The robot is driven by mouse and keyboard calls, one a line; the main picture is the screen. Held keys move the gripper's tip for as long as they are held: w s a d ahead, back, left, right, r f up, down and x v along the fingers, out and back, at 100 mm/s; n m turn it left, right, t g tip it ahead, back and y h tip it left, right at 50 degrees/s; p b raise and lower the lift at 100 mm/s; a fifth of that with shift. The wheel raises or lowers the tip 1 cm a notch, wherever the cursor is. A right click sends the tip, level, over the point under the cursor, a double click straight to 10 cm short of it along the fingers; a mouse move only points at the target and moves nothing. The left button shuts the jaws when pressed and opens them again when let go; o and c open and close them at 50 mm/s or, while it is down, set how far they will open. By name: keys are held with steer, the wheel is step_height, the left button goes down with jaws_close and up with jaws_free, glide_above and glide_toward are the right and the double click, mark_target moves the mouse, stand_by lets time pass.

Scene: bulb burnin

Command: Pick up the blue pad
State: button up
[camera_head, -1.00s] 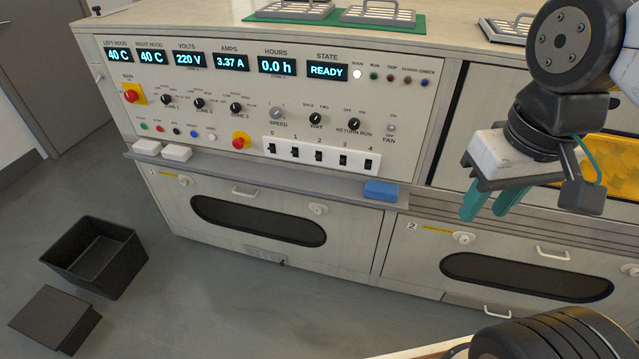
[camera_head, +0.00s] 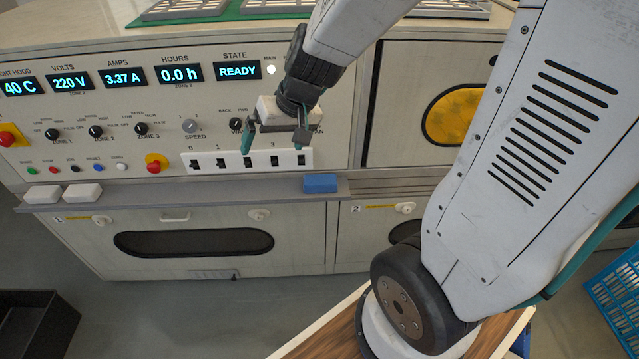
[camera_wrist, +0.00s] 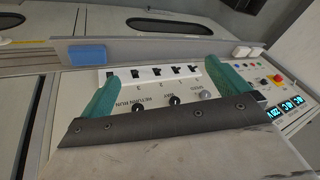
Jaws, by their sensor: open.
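The blue pad (camera_head: 320,183) is a small blue block lying on the narrow grey ledge below the control panel. It also shows in the wrist view (camera_wrist: 87,55), at upper left, beyond the left finger. My gripper (camera_head: 273,146) is in front of the panel's switch row, above and to the left of the pad in the head view. Its two teal fingers are apart with nothing between them; in the wrist view the open gripper (camera_wrist: 161,79) faces the switch strip. The gripper does not touch the pad.
Two white pads (camera_head: 63,193) lie at the ledge's (camera_head: 220,197) left part. The panel's white switch strip (camera_head: 250,161) and its knobs are close behind my gripper. A black bin (camera_head: 35,325) stands on the floor at left, and a blue crate (camera_head: 618,290) at right.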

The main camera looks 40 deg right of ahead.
steer(key=w+d+f+m+h, duration=0.3)
steer(key=w+d+f, duration=0.2)
steer(key=d+f, duration=0.45)
steer(key=m+g+h, duration=0.1)
steer(key=m+h, duration=0.1)
glide_toward(320, 180)
steer(key=f, duration=0.2)
steer(key=shift+w+d+x, duration=0.1)
steer(key=shift+x, duration=1.65)
steer(key=shift+w+d+x, duration=0.15)
steer(key=shift+x, duration=1.65)
steer(key=shift+r, duration=0.15)
steer(key=c, duration=0.6)
